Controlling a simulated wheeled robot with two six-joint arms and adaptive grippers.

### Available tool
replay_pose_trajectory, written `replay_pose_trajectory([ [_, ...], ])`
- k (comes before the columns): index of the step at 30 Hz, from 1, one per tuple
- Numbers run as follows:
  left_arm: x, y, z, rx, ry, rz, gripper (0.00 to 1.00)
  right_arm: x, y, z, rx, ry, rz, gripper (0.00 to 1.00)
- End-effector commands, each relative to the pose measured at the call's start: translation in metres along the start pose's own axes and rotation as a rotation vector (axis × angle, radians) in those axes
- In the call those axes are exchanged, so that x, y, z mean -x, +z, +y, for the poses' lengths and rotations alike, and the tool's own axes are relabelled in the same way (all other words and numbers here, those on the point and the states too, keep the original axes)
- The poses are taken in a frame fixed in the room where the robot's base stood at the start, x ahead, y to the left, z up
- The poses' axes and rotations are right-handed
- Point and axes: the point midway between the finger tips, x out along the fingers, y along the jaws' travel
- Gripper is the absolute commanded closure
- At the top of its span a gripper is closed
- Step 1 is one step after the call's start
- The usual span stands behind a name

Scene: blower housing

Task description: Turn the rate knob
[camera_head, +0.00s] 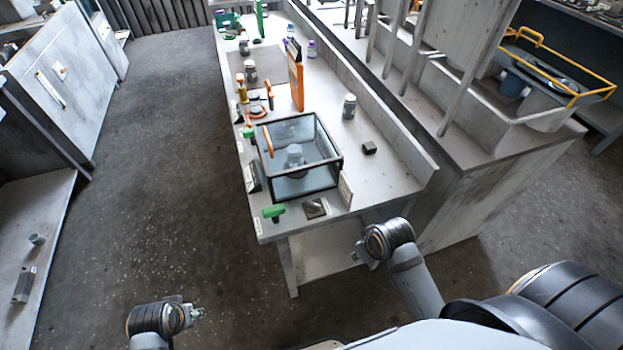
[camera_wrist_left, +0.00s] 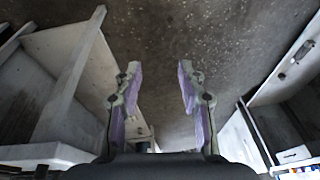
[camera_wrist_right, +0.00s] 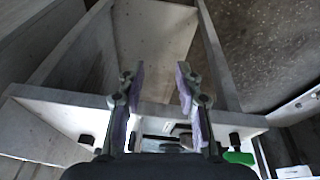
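I cannot make out which part is the rate knob. A green-topped T-shaped piece (camera_head: 273,213) sits at the near left corner of the workbench (camera_head: 350,225); a green piece (camera_wrist_right: 238,157) also shows in the right wrist view. A clear black-framed box (camera_head: 297,188) stands on the bench with a grey round part (camera_head: 294,155) inside. My right gripper (camera_head: 362,255) hangs off the bench's near right end, its fingers apart and empty in the right wrist view (camera_wrist_right: 160,88). My left gripper (camera_head: 200,312) is over open floor at lower left, open and empty in the left wrist view (camera_wrist_left: 158,85).
A dark square plate (camera_head: 315,208) and a small dark block (camera_head: 369,148) lie near the box. A grey jar (camera_head: 349,106) and an orange panel (camera_head: 296,78) stand farther back. Grey cabinets (camera_head: 70,65) line the left. The floor (camera_head: 165,180) between is clear.

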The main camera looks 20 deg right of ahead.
Motion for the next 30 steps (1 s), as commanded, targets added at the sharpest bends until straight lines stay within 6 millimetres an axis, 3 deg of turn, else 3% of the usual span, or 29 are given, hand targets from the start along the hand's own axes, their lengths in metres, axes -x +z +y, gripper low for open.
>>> replay_pose_trajectory([
  [1, 0.026, -0.007, -0.004, -0.001, -0.003, -0.001, 0.60, 0.038, -0.016, 0.002, 0.017, -0.004, 0.010, 0.65],
  [3, 0.030, -0.009, -0.007, 0.000, -0.006, -0.004, 0.60, 0.067, -0.033, 0.002, 0.054, -0.017, 0.022, 0.65],
  [5, 0.021, -0.003, -0.009, 0.001, -0.009, -0.015, 0.60, 0.088, -0.050, 0.001, 0.102, -0.035, 0.033, 0.65],
  [11, -0.066, 0.048, -0.011, 0.009, -0.009, -0.050, 0.60, 0.089, -0.088, -0.007, 0.255, -0.106, 0.054, 0.65],
  [14, -0.109, 0.090, -0.009, 0.015, -0.007, -0.076, 0.60, 0.085, -0.109, -0.011, 0.334, -0.144, 0.067, 0.65],
  [18, -0.157, 0.167, -0.006, 0.023, -0.003, -0.115, 0.60, 0.081, -0.142, -0.018, 0.458, -0.204, 0.095, 0.65],
  [21, -0.174, 0.216, -0.002, 0.028, 0.000, -0.136, 0.60, 0.081, -0.161, -0.022, 0.535, -0.242, 0.114, 0.65],
  [24, -0.180, 0.251, 0.000, 0.030, 0.001, -0.149, 0.60, 0.082, -0.175, -0.025, 0.588, -0.266, 0.131, 0.65],
  [27, -0.181, 0.268, 0.002, 0.032, 0.002, -0.154, 0.60, 0.082, -0.181, -0.027, 0.615, -0.278, 0.139, 0.65],
  [30, -0.181, 0.273, 0.002, 0.032, 0.002, -0.155, 0.60, 0.083, -0.182, -0.027, 0.622, -0.282, 0.141, 0.65],
])
